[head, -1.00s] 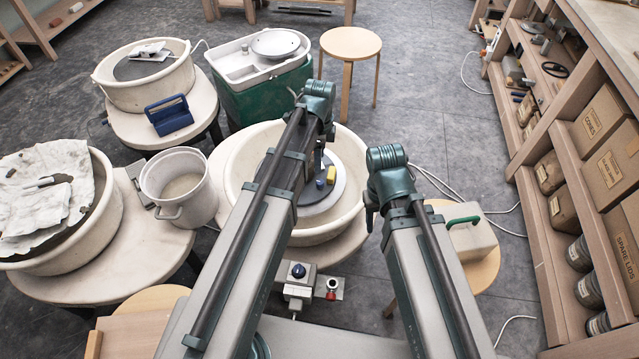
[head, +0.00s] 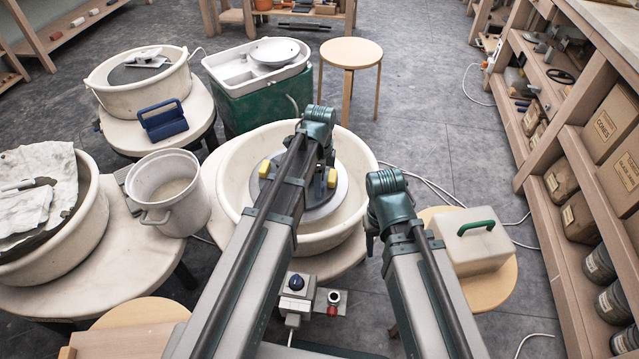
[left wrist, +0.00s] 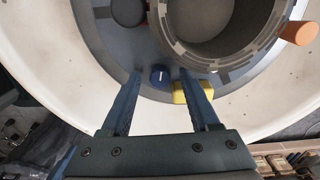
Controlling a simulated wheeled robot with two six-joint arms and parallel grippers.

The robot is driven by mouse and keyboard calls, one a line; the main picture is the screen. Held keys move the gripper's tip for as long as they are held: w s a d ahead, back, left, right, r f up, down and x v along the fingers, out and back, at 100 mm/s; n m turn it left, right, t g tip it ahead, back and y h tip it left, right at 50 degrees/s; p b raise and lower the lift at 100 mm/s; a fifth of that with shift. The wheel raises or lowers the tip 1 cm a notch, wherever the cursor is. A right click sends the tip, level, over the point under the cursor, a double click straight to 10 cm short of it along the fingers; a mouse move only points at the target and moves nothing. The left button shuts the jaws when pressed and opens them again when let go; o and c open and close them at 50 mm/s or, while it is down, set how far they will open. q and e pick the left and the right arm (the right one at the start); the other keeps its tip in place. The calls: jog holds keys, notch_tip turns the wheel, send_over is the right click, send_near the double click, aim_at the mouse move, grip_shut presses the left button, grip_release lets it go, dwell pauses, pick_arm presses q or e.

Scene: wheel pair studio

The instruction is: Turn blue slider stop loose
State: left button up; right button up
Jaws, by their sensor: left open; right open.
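The blue slider stop (left wrist: 159,76) is a small round blue knob with a white mark on the grey wheel head (left wrist: 105,45), seen in the left wrist view. My left gripper (left wrist: 159,80) is open, with one fingertip on each side of the knob; I cannot tell whether they touch it. A yellow block (left wrist: 193,93) sits at the right finger, partly hidden by it. In the head view my left arm hides the knob, and yellow blocks show on the wheel head (head: 265,168). My right gripper is hidden behind its own arm.
A grey ring-shaped vessel (left wrist: 222,60) stands close beyond the fingertips, with an orange piece (left wrist: 299,33) at its right. The cream basin (head: 232,165) surrounds the wheel head. A white bucket (head: 170,190) stands left, and a green-handled case (head: 470,245) sits right.

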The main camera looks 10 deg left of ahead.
pick_arm(q)
grip_shut()
jog(key=shift+n, duration=0.3)
jog(key=n, duration=0.4)
jog(key=shift+n, duration=0.4)
jog(key=n, duration=0.4)
jog(key=shift+s+n, duration=0.1)
jog(key=shift+n, duration=0.2)
jog(key=n, duration=0.5)
jog(key=shift+d, duration=0.1)
jog(key=shift+n, duration=2.4)
